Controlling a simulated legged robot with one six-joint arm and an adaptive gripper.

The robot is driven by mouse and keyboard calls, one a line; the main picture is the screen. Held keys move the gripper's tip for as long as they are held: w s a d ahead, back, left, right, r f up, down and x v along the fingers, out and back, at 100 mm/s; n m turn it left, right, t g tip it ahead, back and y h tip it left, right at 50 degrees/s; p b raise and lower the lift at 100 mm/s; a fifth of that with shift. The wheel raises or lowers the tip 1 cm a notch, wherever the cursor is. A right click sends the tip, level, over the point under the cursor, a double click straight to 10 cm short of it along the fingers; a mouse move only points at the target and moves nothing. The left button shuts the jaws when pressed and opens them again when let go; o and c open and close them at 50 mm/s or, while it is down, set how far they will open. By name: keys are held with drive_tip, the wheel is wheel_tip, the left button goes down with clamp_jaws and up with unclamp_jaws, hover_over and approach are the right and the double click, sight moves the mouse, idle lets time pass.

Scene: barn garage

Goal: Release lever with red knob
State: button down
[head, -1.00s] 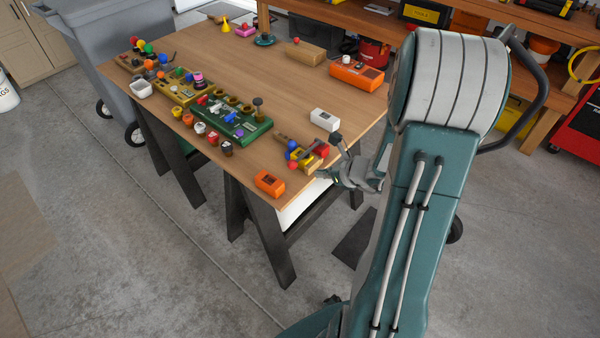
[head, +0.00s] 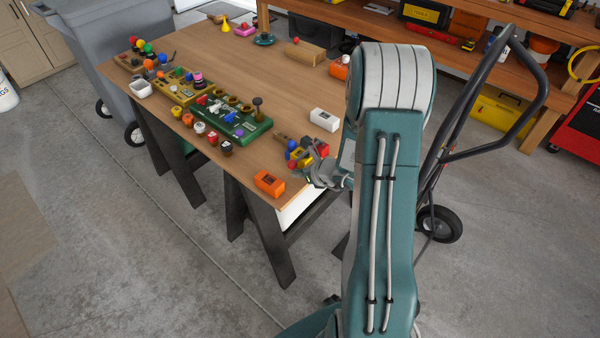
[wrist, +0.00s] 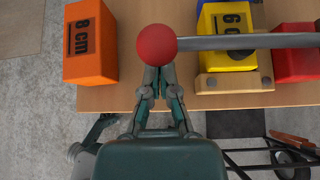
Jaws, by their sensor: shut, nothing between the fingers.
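In the wrist view a round red knob (wrist: 156,45) sits on the left end of a grey lever rod (wrist: 245,41). The rod runs level to the right, across a yellow block marked 6 cm (wrist: 225,20) and a red block (wrist: 293,62). My gripper (wrist: 160,72) is shut and empty. Its fingertips are right at the lower edge of the knob in the picture; whether they touch it I cannot tell. In the head view my gripper (head: 320,176) is at the table's near right corner, and I cannot make out the knob there.
An orange block marked 8 cm (wrist: 89,42) lies left of the knob; it also shows in the head view (head: 269,183). A wooden base piece (wrist: 235,82) is at the table edge. A white box (head: 324,119) and a green board (head: 235,120) stand on the wooden table (head: 225,55).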

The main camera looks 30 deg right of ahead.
sight(293, 163)
drive_tip(key=shift+r, duration=0.15)
drive_tip(key=shift+r+y, duration=0.25)
drive_tip(key=shift+y, duration=0.05)
drive_tip(key=shift+r+m, duration=0.3)
drive_tip(key=shift+r, duration=0.1)
drive_tip(key=shift+d+r+m+g+y, duration=0.15)
drive_tip(key=shift+r+m+y, duration=0.25)
drive_tip(key=shift+r, duration=0.3)
drive_tip(key=shift+a+r+m+g+y, duration=0.1)
drive_tip(key=shift+r+m+g+y, duration=0.1)
drive_tip(key=shift+r+y, duration=0.4)
drive_tip(key=w+d+r+m+y, duration=0.2)
drive_tip(key=d+r+m+y, duration=0.3)
drive_tip(key=r, duration=0.4)
drive_tip(key=shift+w+d+y, duration=0.2)
drive_tip(key=shift+d+y, duration=0.3)
drive_tip(key=shift+d, duration=0.35)
drive_tip(key=shift+r, duration=0.1)
